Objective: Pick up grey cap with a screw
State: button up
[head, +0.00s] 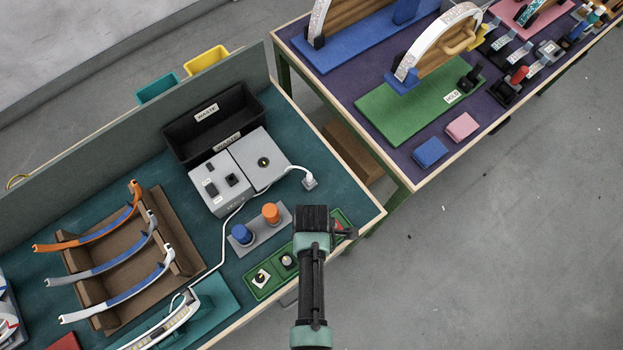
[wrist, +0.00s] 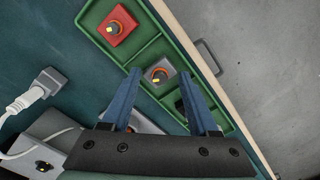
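The height gap cannot be judged. A red cap with a screw (wrist: 118,26) lies in the neighbouring compartment at the upper left. A dark piece further along is partly hidden by the right finger. In the head view, my wrist covers part of the green tray (head: 274,274).
An orange knob (head: 271,212) and a blue knob (head: 241,234) stand on a grey plate beside the tray. A grey box (head: 220,184) with a white cable and a black waste bin (head: 190,137) lie behind. The table edge runs close along the tray.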

jog(key=c, duration=0.8)
jog(key=shift+r, duration=0.1)
